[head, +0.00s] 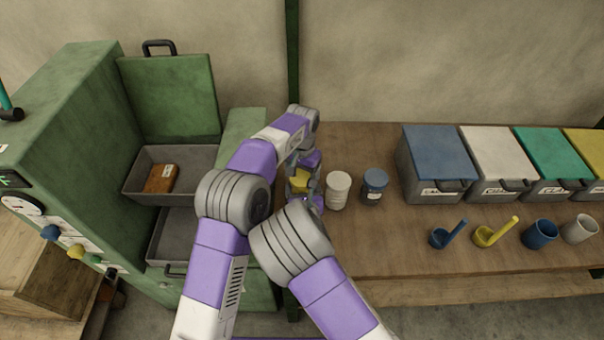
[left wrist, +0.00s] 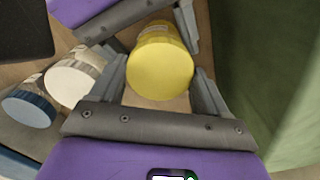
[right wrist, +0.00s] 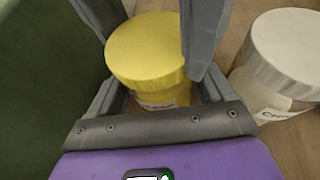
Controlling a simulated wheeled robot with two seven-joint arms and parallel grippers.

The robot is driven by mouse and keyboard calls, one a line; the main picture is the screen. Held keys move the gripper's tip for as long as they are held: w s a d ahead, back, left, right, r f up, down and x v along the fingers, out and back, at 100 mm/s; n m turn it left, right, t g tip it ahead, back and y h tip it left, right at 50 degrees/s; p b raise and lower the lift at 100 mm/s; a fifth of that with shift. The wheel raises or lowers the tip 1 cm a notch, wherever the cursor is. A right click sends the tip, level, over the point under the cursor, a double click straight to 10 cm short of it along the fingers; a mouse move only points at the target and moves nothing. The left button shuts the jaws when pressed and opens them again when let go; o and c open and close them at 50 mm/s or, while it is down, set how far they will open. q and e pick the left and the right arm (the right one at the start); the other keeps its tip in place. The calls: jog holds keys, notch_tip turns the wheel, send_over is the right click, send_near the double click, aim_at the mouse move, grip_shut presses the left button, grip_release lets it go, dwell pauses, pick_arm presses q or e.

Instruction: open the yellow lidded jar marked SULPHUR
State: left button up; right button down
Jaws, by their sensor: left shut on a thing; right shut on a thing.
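The yellow jar (head: 299,181) stands on the near-left end of the bench, between my two grippers. Its round yellow lid shows in the left wrist view (left wrist: 160,74) and in the right wrist view (right wrist: 145,44), seated on the body. A white label (right wrist: 158,103) is partly visible; its word cannot be read. My left gripper (left wrist: 160,88) is shut on the jar from the far side, its fingers up by the lid. My right gripper (right wrist: 158,88) is shut on the jar from the near side, lower at the body. The exact finger contacts are partly hidden.
A white-lidded jar (head: 338,190) and a blue-lidded jar (head: 374,186) stand close to the right. Further right are lidded bins (head: 436,160), scoops (head: 445,236) and cups (head: 540,234). A green cabinet (head: 75,130) with grey trays stands left.

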pick_arm(q)
jog(key=shift+n, duration=1)
